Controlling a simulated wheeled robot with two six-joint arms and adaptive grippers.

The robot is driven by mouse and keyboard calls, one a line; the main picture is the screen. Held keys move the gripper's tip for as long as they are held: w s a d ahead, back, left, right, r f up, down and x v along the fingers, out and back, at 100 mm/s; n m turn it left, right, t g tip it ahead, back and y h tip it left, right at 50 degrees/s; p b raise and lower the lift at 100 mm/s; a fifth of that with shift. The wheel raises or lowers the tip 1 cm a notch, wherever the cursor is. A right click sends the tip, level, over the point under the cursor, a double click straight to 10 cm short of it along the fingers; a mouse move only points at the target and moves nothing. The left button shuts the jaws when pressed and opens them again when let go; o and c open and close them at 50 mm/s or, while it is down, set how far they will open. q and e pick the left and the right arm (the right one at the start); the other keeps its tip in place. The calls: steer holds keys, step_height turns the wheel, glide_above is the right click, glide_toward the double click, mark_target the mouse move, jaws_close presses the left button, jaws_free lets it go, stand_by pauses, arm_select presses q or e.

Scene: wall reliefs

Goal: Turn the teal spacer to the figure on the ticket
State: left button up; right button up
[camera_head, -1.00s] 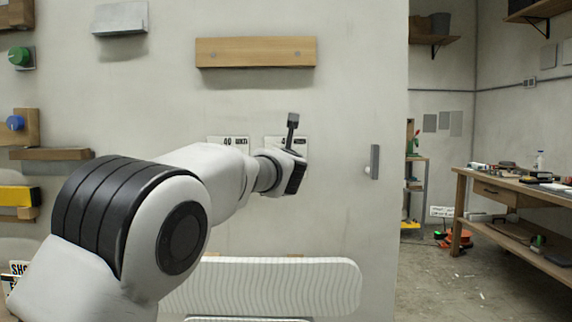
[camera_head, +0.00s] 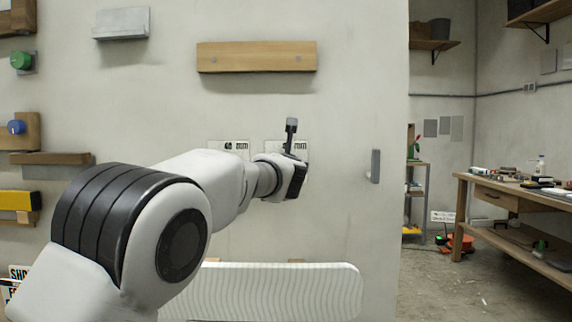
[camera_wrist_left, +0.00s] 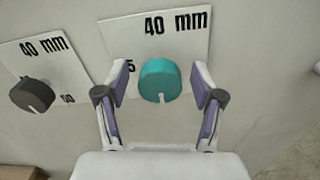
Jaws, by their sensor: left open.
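The teal spacer (camera_wrist_left: 160,80) is a round knob on the wall with a slot in its lower rim. It sits in front of a white card (camera_wrist_left: 185,28) reading "40 mm", with a "5" partly showing at the left. My left gripper (camera_wrist_left: 161,70) is open, one finger on each side of the spacer, with visible gaps; depth is hard to judge. In the head view my left gripper (camera_head: 293,150) covers the spacer and part of its card (camera_head: 272,147).
A dark grey slotted knob (camera_wrist_left: 34,95) with its own "40 mm" card (camera_wrist_left: 52,58) is close on the left. A wooden rail (camera_head: 256,57) is above, a white wavy panel (camera_head: 270,290) below, and a grey handle-like bar (camera_head: 375,166) to the right.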

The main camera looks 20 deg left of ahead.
arm_select(q)
steer(key=v, duration=1.2)
